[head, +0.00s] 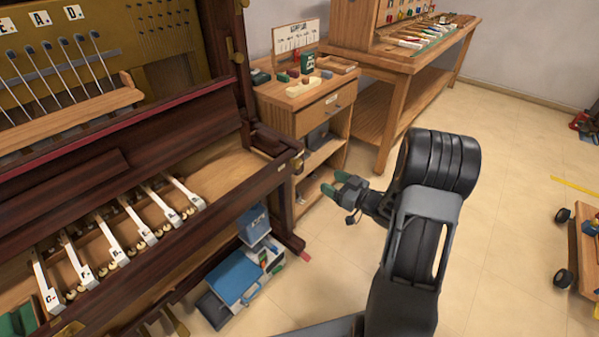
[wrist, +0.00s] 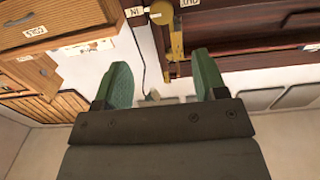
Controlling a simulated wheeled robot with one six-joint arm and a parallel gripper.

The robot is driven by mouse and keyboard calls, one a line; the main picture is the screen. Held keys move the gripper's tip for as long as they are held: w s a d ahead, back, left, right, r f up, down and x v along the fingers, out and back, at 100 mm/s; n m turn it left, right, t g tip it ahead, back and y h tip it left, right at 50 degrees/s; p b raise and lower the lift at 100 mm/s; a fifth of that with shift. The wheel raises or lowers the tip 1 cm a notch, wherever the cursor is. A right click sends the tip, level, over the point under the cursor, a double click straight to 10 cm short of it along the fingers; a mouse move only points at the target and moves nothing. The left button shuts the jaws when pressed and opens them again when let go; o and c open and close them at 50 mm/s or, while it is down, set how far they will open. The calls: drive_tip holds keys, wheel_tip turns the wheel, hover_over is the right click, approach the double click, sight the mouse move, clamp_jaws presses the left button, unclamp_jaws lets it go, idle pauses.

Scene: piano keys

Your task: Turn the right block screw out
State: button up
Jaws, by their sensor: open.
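The right block (head: 270,141), a dark wooden piece, sits at the right end of the opened piano's key bed. A small dark round part (head: 298,160) is at the case's corner beside it; I cannot tell if it is the screw. In the wrist view, a brass bar (wrist: 176,38) stands on the dark wood near tags reading "IN" (wrist: 136,11) and "OUT" (wrist: 189,4). My gripper (head: 337,183) is open and empty, with green fingertips, right of the piano's corner and apart from it. The fingers also show in the wrist view (wrist: 161,72).
Several white-fronted keys (head: 115,255) lie in the key bed. A wooden cabinet (head: 312,120) stands close behind my gripper, a workbench (head: 400,65) beyond it. Blue boxes (head: 236,276) lie on the floor by the piano. A wheeled cart (head: 585,265) is far right; floor between is clear.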

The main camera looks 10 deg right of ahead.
sight(299, 165)
drive_tip(key=b+x, duration=0.2)
drive_tip(key=x, duration=1.1)
drive_tip(key=shift+w+a, duration=0.1)
drive_tip(key=shift+a, duration=0.05)
drive_tip(key=c, duration=0.9)
drive_tip(key=shift+f, duration=0.1)
